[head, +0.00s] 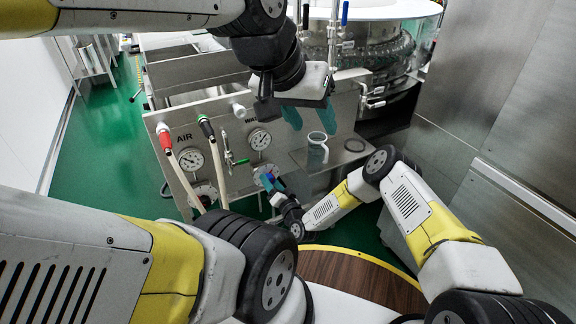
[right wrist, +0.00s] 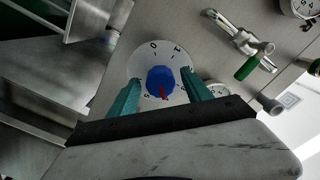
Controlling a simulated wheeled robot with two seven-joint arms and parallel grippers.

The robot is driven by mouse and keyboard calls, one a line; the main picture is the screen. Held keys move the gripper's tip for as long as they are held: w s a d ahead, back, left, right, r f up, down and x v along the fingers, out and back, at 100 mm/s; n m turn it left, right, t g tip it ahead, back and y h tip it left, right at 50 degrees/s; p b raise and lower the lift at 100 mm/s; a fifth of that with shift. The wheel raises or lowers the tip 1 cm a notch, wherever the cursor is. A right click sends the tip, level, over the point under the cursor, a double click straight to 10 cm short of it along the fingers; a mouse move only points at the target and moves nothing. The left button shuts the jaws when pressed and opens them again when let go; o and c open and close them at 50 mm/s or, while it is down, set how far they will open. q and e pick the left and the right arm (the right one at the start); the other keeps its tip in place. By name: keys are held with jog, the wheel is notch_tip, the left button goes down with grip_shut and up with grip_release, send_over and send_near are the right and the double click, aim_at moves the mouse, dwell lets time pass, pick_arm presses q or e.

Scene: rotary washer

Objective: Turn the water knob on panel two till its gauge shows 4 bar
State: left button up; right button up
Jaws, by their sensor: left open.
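The blue water knob (right wrist: 160,78) with a red pointer sits on a white numbered dial (right wrist: 139,65) in the right wrist view. The pointer aims towards the bottom of the picture. My right gripper (right wrist: 160,87) is open, its teal fingers on either side of the knob, with narrow gaps visible. In the head view my right gripper (head: 268,182) is at the panel (head: 225,115), low under the right-hand gauge (head: 260,139). The gauge's needle is too small to read. My left gripper (head: 310,118) is open and empty, in front of the panel's right part.
A green-handled valve (head: 237,161) is between the gauges. A clear cup (head: 317,148) stands on a shelf at right. Metal walls close the right side.

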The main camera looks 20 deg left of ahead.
jog(key=v, duration=0.7)
jog(key=shift+s+d, duration=0.25)
jog(key=shift+s, duration=0.05)
dwell(0.3)
